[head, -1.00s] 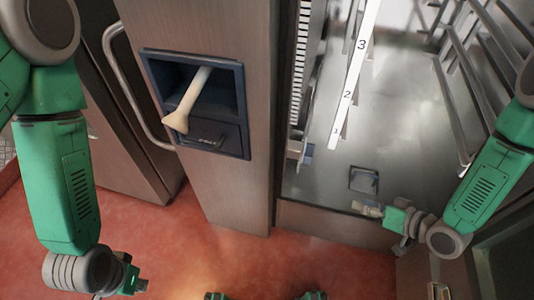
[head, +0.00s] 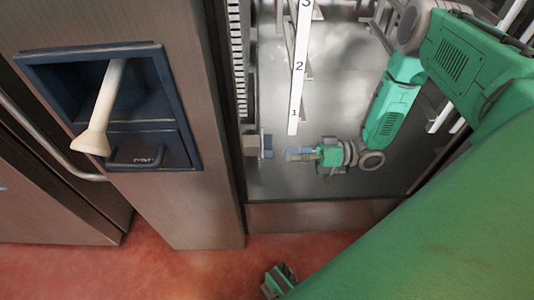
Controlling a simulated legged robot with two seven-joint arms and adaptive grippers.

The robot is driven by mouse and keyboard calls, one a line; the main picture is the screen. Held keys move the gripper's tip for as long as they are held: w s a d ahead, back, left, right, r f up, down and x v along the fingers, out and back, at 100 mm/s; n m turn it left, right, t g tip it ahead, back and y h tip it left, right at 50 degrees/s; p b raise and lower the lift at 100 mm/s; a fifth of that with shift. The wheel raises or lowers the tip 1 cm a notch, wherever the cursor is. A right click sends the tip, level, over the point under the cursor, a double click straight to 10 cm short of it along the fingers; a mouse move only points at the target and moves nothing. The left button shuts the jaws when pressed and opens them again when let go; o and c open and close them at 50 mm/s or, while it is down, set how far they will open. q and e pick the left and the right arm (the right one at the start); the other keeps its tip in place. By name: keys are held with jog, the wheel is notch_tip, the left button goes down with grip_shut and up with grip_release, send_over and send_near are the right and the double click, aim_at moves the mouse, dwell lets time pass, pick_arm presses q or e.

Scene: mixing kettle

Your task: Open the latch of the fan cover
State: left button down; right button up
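The left wall of the open steel chamber carries a slotted strip (head: 236,65), probably the edge of the fan cover. A small grey and blue block (head: 258,145) sits low on that wall; I cannot tell for sure that it is the latch. My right gripper (head: 294,155) points left inside the chamber, low down, with its tips a short gap right of the block. Its fingers are small and blend with a bluish patch behind them, so open or shut is unclear. My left gripper is out of view.
A white strip numbered from 1 upward (head: 297,85) hangs above my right gripper. Rack rails (head: 445,115) stand at the right. A blue-framed recess (head: 90,52) with a cream-handled nozzle is on the outer panel at left. The chamber's front sill (head: 315,215) lies below the gripper.

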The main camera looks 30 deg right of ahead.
aim_at(269, 156)
jog(key=shift+b+x, duration=0.65)
jog(key=shift+x, duration=2.35)
jog(key=shift+d, duration=0.1)
grip_shut()
